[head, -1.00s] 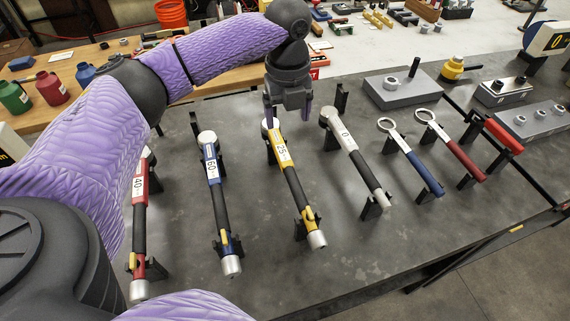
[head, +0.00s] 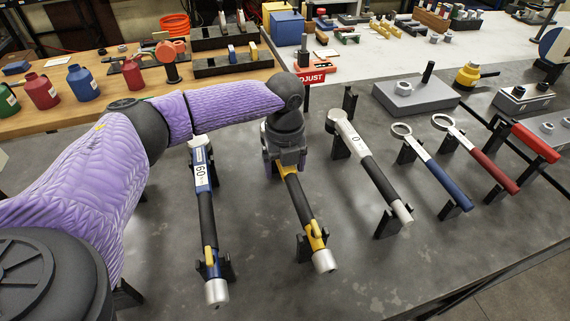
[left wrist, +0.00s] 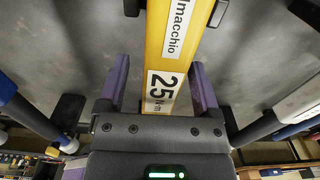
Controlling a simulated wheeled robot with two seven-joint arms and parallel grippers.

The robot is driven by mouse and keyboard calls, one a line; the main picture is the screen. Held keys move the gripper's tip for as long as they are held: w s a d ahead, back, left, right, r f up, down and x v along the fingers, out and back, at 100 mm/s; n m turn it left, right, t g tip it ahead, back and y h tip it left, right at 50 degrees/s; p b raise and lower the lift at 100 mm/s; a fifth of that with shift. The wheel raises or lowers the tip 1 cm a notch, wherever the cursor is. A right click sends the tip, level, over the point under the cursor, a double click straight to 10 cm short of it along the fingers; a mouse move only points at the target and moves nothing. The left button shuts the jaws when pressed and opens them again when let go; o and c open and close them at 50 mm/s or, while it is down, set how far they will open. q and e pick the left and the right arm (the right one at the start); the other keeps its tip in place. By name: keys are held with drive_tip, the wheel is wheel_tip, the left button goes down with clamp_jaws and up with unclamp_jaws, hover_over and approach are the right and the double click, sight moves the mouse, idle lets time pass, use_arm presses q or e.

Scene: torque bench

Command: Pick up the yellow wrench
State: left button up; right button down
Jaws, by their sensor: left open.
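The yellow wrench (head: 300,203) lies in black stands on the grey bench, with a black grip and a silver end toward me. My left gripper (head: 284,165) is over its upper part and hides its head and label in the head view. In the left wrist view, the yellow shaft (left wrist: 177,55) with its "25 Nm" label runs between the two purple fingers of my left gripper (left wrist: 161,75). The fingers are open, with a gap on each side of the shaft. My right gripper is not in view.
A blue "60" wrench (head: 207,215) lies to the left and a grey "0" wrench (head: 375,175) to the right, each in stands. Ring-ended blue (head: 440,180) and red (head: 480,163) wrenches lie farther right. A grey block (head: 415,97) sits behind them.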

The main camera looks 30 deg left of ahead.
use_arm(q)
clamp_jaws()
idle(0.4)
